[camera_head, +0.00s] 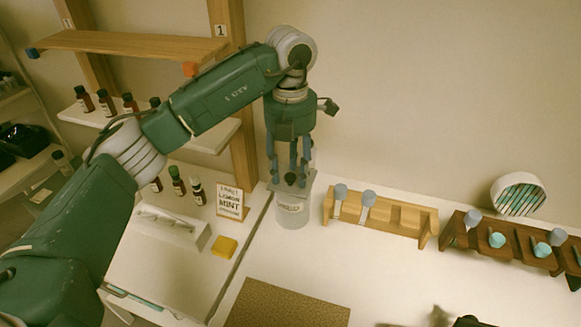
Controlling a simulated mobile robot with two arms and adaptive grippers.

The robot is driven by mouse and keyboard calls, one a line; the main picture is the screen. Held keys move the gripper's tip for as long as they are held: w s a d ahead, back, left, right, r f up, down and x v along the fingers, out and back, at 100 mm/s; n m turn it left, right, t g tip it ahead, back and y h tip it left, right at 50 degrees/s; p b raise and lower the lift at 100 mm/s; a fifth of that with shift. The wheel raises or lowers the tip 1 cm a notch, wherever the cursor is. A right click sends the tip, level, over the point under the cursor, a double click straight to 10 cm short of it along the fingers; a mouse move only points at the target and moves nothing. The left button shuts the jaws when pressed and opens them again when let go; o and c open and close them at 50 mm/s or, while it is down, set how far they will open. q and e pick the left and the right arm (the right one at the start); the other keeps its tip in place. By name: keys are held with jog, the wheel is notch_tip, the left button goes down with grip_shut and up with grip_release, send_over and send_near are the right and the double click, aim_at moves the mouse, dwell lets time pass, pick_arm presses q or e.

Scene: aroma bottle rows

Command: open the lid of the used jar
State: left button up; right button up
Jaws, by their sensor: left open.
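The jar (293,214), a clear, pale container with a white label, stands on the white worktop just left of the light wooden rack. I take it to be the used jar. A flat grey lid with a dark knob (290,178) sits at its top. My left gripper (291,184) points down directly over the jar, with its blue-grey fingers apart on either side of the knob. Whether the fingers touch the knob cannot be told. The jar's top is partly hidden by the fingers. My right gripper is not clearly visible.
A light wooden rack (408,218) and a dark rack (518,248) hold blue-topped items on the right. A lemon mint sign (229,202), a yellow block (224,247) and bottle shelves are left. A brown mat (285,308) lies in front. Small dark shapes at the bottom edge are unclear.

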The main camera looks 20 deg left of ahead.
aim_at(291, 174)
pick_arm(q)
jog(key=shift+f, duration=0.1)
pick_arm(e)
jog(key=shift+d, duration=0.1)
pick_arm(q)
grip_shut()
jog(key=p, duration=0.1)
jog(key=r+g+p, duration=0.1)
jog(key=shift+w+r+p, duration=0.2)
jog(key=shift+w+p, duration=0.15)
jog(key=shift+p, duration=0.05)
jog(key=shift+w+r+g+p, duration=0.25)
jog(key=shift+w+g+p, duration=0.25)
jog(key=shift+g+p, duration=0.65)
jog(key=shift+w+r+g+p, duration=0.1)
jog(key=shift+w+g+p, duration=0.1)
jog(key=shift+g+p, duration=0.2)
pick_arm(e)
jog(key=r, duration=0.6)
jog(key=shift+s+a, duration=0.2)
jog(key=shift+s, duration=0.15)
pick_arm(q)
jog(key=shift+w, duration=0.1)
